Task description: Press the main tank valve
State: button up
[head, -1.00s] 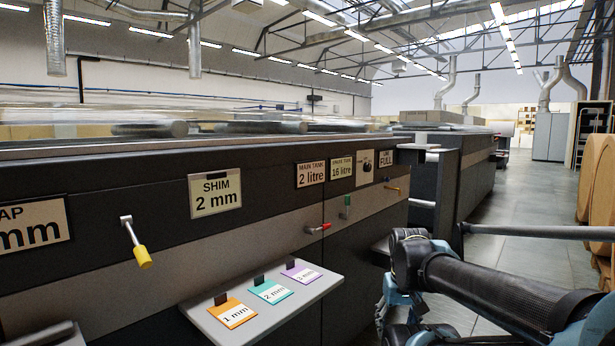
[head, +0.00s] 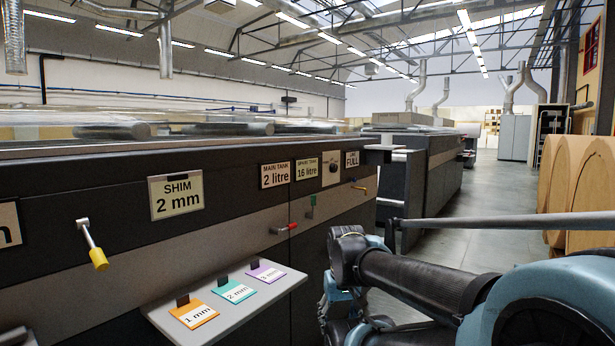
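The main tank valve (head: 285,229) is a small lever with a red handle on the grey band of the dark machine front. It sits below the sign reading MAIN TANK 2 litre (head: 275,175) and points left. I cannot make out my gripper; the arm's far end runs down to the bottom edge.
A grey shelf (head: 275,290) with orange, teal and purple cards juts out below the valve. A yellow-handled lever (head: 94,247) hangs at left, near the SHIM 2 mm sign (head: 177,197). An orange lever (head: 360,189) is further right. Open floor (head: 460,205) lies between machine and brown rolls (head: 576,185).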

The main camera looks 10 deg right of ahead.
aim_at(278, 232)
jog(key=u, duration=0.65)
jog(key=k, duration=1.45)
jog(key=z, duration=0.35)
jog(key=i, duration=1)
jog(key=u, duration=0.05)
